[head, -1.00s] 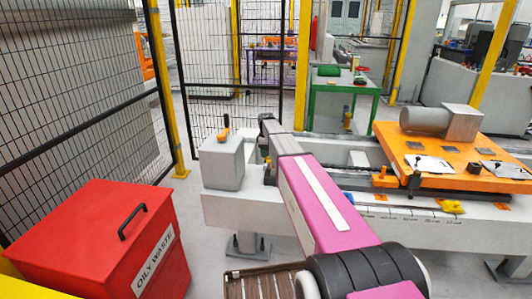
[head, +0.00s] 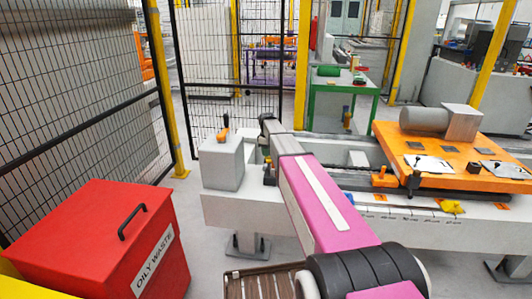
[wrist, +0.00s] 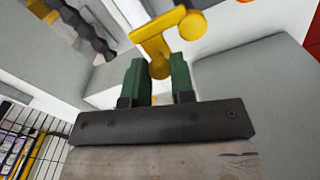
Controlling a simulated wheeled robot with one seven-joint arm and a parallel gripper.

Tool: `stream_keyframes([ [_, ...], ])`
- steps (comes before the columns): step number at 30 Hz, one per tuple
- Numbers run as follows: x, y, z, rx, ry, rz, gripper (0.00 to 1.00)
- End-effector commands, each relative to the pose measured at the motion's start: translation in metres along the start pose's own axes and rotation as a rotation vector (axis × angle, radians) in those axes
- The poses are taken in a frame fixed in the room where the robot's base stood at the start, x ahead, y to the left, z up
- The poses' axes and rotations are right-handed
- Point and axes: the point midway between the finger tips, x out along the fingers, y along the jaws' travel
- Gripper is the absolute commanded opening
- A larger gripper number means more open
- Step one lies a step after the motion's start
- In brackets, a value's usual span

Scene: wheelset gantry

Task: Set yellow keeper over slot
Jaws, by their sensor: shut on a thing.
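In the wrist view my gripper (wrist: 159,72) has two dark green fingers closed around the lower part of a yellow keeper (wrist: 164,36). The keeper has a stem and a crossbar with rounded ends that projects beyond the fingertips. A pale grey block face lies behind and below it. I cannot make out the slot in either view, nor tell whether the keeper touches anything. In the head view my pink arm reaches to the left end of the gantry beam, and its dark wrist stands just right of a grey block (head: 222,163); the fingers are mostly hidden there.
A dark screw (wrist: 92,32) shows in the wrist view. An orange plate (head: 450,150) carries a grey motor at right. A small yellow piece (head: 452,207) lies on the beam's front. A red bin (head: 105,235) stands at left.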

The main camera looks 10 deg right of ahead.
Motion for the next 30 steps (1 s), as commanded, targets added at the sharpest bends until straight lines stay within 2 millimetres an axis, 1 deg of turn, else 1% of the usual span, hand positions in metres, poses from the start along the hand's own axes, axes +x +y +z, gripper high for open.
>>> stream_keyframes([
  [18, 0.000, 0.008, 0.023, 0.570, 0.000, -0.001, 0.00],
  [30, 0.000, 0.005, 0.039, 0.950, 0.000, 0.000, 0.00],
])
